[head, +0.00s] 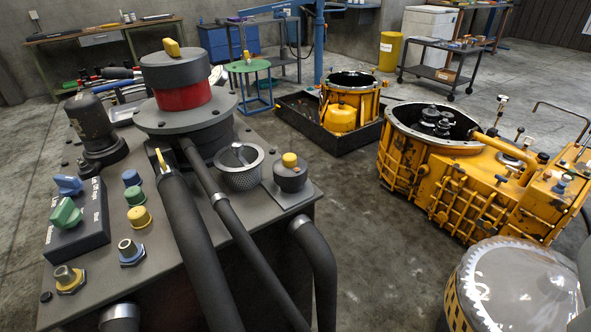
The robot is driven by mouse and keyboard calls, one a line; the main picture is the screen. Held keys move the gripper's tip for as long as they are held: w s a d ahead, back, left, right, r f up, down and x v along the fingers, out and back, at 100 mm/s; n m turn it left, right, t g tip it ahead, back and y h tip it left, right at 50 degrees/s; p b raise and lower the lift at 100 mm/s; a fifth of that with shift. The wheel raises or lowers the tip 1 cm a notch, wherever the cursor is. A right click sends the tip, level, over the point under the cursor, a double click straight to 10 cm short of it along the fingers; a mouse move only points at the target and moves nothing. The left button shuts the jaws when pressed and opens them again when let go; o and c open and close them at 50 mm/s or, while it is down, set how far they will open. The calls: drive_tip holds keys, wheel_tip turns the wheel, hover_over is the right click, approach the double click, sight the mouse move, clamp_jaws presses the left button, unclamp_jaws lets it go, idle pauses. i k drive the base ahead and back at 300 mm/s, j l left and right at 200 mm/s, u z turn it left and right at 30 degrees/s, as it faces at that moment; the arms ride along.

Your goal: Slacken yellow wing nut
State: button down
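A yellow wing-shaped piece (172,47) stands on top of the grey lid (174,68) of a canister with a red band (184,97), at the upper left of the head view. It looks like the yellow wing nut, but it is too small to tell its thread. The canister sits on a round grey flange (210,112) on a grey machine bench. Another narrow yellow piece (162,161) stands upright lower down, behind the thick black hose, its base partly hidden. My gripper does not show clearly in this view.
Black hoses (190,235) cross the bench front. A switch box (78,228), coloured buttons, a mesh cup (239,172) and a yellow-capped fitting (290,173) stand around the canister. A yellow gearbox housing (445,178) and clear-domed drum (520,285) are at right. Floor between is clear.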

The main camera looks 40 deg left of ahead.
sight(164, 165)
drive_tip(key=k+l+u, duration=0.2)
drive_tip(key=u, duration=0.25)
drive_tip(key=k+l+u, duration=0.2)
drive_tip(key=u, duration=0.25)
drive_tip(key=k+u, duration=0.45)
drive_tip(key=i+l, duration=0.05)
drive_tip(key=i, duration=0.05)
